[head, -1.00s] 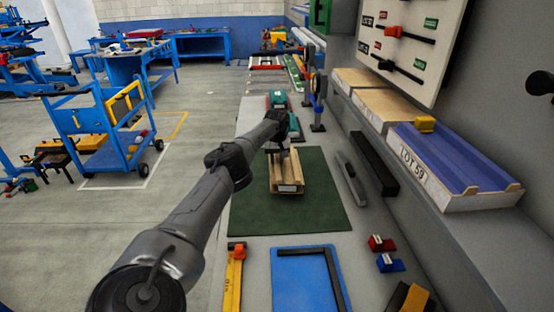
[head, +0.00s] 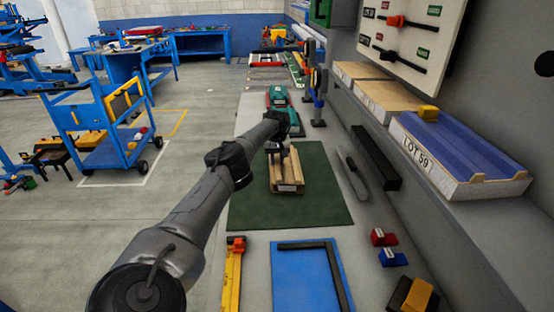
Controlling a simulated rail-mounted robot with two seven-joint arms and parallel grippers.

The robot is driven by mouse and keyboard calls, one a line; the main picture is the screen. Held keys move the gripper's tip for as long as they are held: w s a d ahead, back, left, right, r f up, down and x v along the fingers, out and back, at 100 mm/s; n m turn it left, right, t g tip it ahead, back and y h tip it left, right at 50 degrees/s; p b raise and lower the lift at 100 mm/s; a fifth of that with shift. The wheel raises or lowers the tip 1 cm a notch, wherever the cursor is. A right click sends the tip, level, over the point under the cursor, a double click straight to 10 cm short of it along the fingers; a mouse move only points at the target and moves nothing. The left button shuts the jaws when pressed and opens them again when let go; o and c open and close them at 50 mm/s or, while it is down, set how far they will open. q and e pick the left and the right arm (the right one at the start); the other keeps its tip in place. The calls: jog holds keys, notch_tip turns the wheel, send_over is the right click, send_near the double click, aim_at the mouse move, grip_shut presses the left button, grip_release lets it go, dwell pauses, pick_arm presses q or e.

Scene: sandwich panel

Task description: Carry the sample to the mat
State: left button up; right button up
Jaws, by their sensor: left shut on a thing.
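The sample (head: 289,178), a tan wood-coloured block with raised long edges and a small pale label on its near end, is over the middle of the dark green mat (head: 248,205). My left gripper (head: 277,153) reaches in from the left and is shut on the sample at its far end; the fingertips are small and partly hidden by my arm. I cannot tell whether the sample touches the mat or hangs just above it. My right gripper is not in view.
A blue panel (head: 295,283) with a black square lies nearer, beside a yellow tool (head: 233,275). Red (head: 383,237) and blue (head: 392,258) blocks lie at right. A dark bar (head: 375,158) lies right of the mat. A shelf holds the LOT 59 tray (head: 440,168).

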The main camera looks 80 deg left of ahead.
aim_at(277, 160)
pick_arm(q)
jog(key=shift+f, duration=0.25)
dwell(0.7)
jog(key=o, duration=1)
jog(key=shift+c, duration=0.2)
jog(key=shift+r, duration=0.5)
notch_tip(277, 160, up, 13)
jog(key=p, duration=0.4)
jog(key=shift+f, duration=0.1)
